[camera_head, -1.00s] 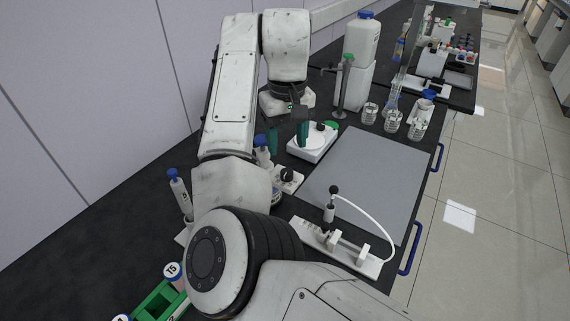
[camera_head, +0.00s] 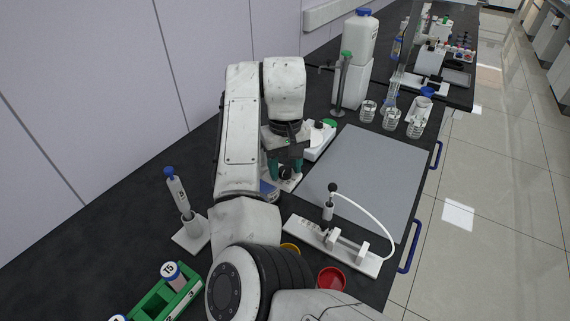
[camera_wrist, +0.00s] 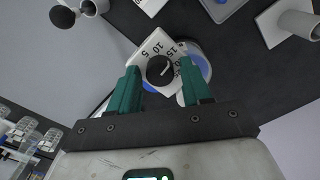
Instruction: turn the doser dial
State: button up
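The doser dial (camera_wrist: 160,69) is a round black knob with a pale pointer line on a white plate marked with numbers such as 5, 10 and 15. It also shows in the head view (camera_head: 287,173), partly hidden by a finger. The doser's blue and clear body (camera_wrist: 201,62) is behind the plate in the wrist view. My gripper (camera_wrist: 159,78) is open, with a teal finger on each side of the dial. In the head view my gripper (camera_head: 284,168) is low at the dial. I cannot tell whether the fingers touch the knob.
A syringe-like device with a white tube (camera_head: 333,243) stands in front of the grey mat (camera_head: 375,170). A blue-capped pipette in a stand (camera_head: 185,215) and a green rack (camera_head: 165,297) are at left. A red bowl (camera_head: 331,279) is near the front. Glass beakers (camera_head: 391,119) stand behind the mat.

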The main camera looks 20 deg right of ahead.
jog(key=c, duration=0.8)
jog(key=shift+r+p, duration=0.15)
jog(key=shift+p, duration=0.35)
jog(key=shift+r+n+p, duration=0.1)
jog(key=shift+n+p, duration=0.6)
jog(key=shift+p, duration=0.15)
jog(key=n+p, duration=0.2)
jog(key=p, duration=0.1)
jog(key=shift+r, duration=0.1)
jog(key=n+p, duration=0.3)
jog(key=p, duration=0.1)
jog(key=shift+f+n+p, duration=0.25)
jog(key=shift+n+p, duration=0.45)
jog(key=shift+p, duration=0.05)
jog(key=shift+f, duration=0.1)
